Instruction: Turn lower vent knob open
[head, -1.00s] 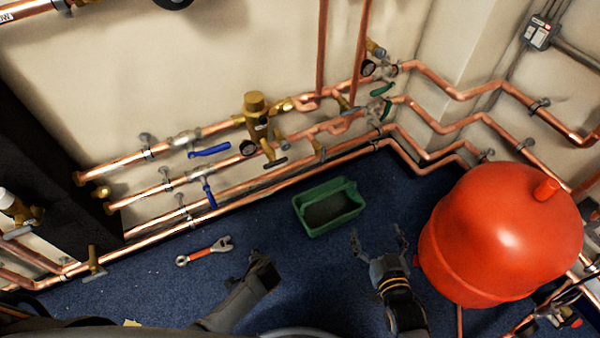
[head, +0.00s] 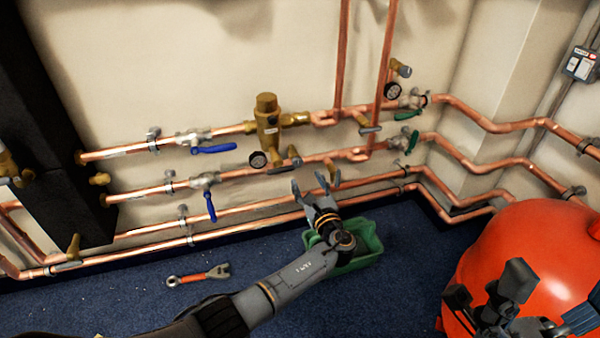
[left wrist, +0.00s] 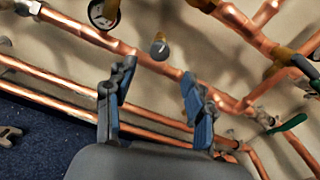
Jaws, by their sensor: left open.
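The lower vent knob (left wrist: 160,48) is a small round grey knob on a brass fitting at the second copper pipe. In the head view the brass fitting (head: 333,174) shows just above and right of my left gripper (head: 309,184). The left gripper is open and empty, with its fingers pointing up toward the pipes. In the left wrist view the knob sits beyond the gap between the open fingers (left wrist: 158,92), apart from them. My right gripper (head: 518,300) is at the lower right in front of the red tank; its jaw opening is unclear.
A green tray (head: 370,255) stands on the blue floor, partly behind my left wrist. A red-handled wrench (head: 198,275) lies on the floor. The red tank (head: 520,235) fills the lower right.

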